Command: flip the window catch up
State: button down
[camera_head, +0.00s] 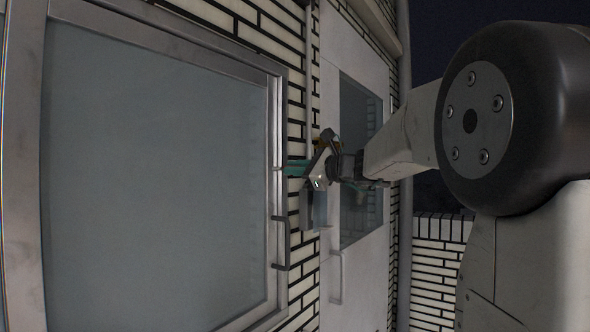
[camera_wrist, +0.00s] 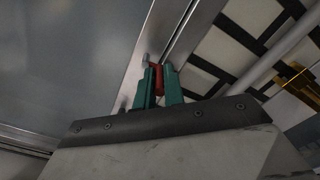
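The window (camera_head: 160,170) is a large frosted pane in a grey metal frame at the left of the head view. My gripper (camera_head: 283,168) has teal fingers pointing left at the frame's right edge. In the wrist view, a small red piece (camera_wrist: 157,79), which looks like part of the window catch, sits between the fingertips of my gripper (camera_wrist: 158,76). A small rounded metal tab (camera_wrist: 145,60) shows just beyond the fingertips, against the frame. The fingers are close on both sides of the red piece; whether they press on it I cannot tell. The fingers hide much of the catch.
A dark bar handle (camera_head: 284,243) sticks out from the frame below my gripper. A white door (camera_head: 360,275) with a glass panel and its own handle (camera_head: 337,278) stands to the right. Brick wall (camera_head: 298,90) and a pale pipe (camera_wrist: 268,65) lie between window and door.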

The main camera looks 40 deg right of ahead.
jog(key=shift+n, duration=0.3)
jog(key=n, duration=0.3)
jog(key=shift+a+r+n, duration=0.15)
jog(key=shift+r+n, duration=0.2)
jog(key=shift+n, duration=0.05)
jog(key=shift+s+a+r+n, duration=0.15)
jog(key=shift+a+n, duration=0.15)
jog(key=shift+n, duration=1.9)
jog(key=shift+s+a+r+n, duration=0.1)
jog(key=shift+a+r+n, duration=0.15)
jog(key=shift+n, duration=1.95)
jog(key=shift+s+a+r+n, duration=0.1)
jog(key=shift+a+n, duration=0.2)
jog(key=shift+n, duration=1.9)
jog(key=c, duration=1.5)
grip_release()
jog(key=shift+s, duration=0.15)
